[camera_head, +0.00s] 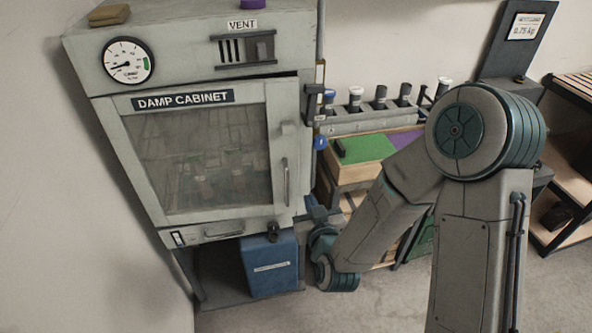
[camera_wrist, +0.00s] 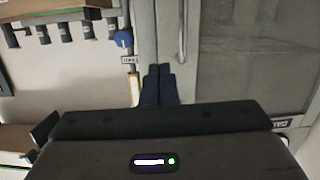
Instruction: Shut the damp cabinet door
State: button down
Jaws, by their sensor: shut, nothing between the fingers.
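The damp cabinet (camera_head: 88,78) is a grey box at the left in the head view. Its door (camera_head: 275,125) has a dark glass window and a vertical handle (camera_head: 285,182) near its right edge. A dark gap shows along the door's top right, so it looks slightly ajar. My gripper (camera_head: 318,212) is low beside the door's right edge, below the handle. In the wrist view my gripper (camera_wrist: 158,72) has its fingers together and empty, in front of the door-edge strip. The handle (camera_wrist: 182,32) and door glass (camera_wrist: 245,55) are to its right. I cannot tell whether the fingers touch.
A blue container (camera_head: 270,267) stands under the cabinet. Right of the cabinet are a rack of dark bottles (camera_head: 355,120) and a green-topped wooden box (camera_head: 365,152). A shelf (camera_head: 565,170) stands at the far right. Grey floor (camera_head: 390,300) is clear in front.

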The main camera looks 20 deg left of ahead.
jog(key=s+a+t, duration=0.1)
jog(key=s, duration=0.1)
jog(key=m+t+b, duration=0.1)
jog(key=b, duration=0.2)
send_near(294, 163)
jog(key=x, duration=0.7)
jog(key=shift+r, duration=0.1)
dwell(0.5)
